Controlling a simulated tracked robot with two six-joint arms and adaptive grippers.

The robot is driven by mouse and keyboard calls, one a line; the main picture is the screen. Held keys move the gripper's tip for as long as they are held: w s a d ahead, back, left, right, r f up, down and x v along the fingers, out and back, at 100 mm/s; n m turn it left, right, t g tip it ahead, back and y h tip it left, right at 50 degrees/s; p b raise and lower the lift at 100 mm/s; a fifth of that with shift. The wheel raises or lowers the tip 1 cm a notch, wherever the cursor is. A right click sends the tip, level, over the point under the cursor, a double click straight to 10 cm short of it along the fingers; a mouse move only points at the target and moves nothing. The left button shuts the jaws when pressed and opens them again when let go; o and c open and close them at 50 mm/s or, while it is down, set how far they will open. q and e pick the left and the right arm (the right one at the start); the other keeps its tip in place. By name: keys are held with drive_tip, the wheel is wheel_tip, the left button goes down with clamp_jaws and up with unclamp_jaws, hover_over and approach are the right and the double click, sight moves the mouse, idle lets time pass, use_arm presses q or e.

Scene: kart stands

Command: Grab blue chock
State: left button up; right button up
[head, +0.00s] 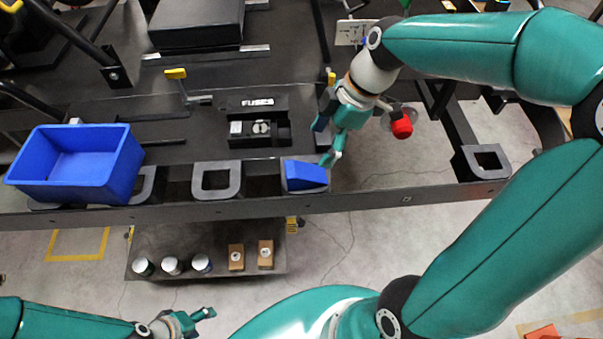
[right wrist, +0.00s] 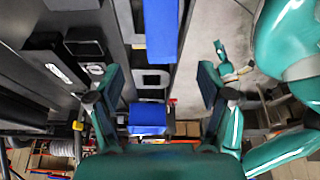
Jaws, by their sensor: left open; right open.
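The blue chock (head: 305,176) is a wedge-shaped block. It sits in a dark holder on the kart's near rail, in the middle of the head view. In the right wrist view the chock (right wrist: 148,120) shows low between the two spread fingers. My right gripper (head: 327,143) is open and empty, just above and to the right of the chock in the head view. It also shows in the right wrist view (right wrist: 160,80). I cannot tell whether a finger touches the chock. My left gripper (head: 190,320) is open and empty at the bottom left, away from the rail.
A blue bin (head: 128,165) stands on the rail at left. An empty holder (head: 217,181) lies between bin and chock; another (head: 483,162) is at right. A fuse box (head: 258,124) and a red knob (head: 401,127) are nearby. A lower shelf (head: 210,235) holds several small parts.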

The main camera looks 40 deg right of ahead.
sight(304, 170)
drive_tip(key=x, duration=0.5)
drive_tip(key=shift+p+x, duration=0.55)
drive_tip(key=shift+x, duration=2.4)
drive_tip(key=shift+s+a+r, duration=0.1)
drive_tip(key=c, duration=1.3)
drive_tip(key=shift+r, duration=0.1)
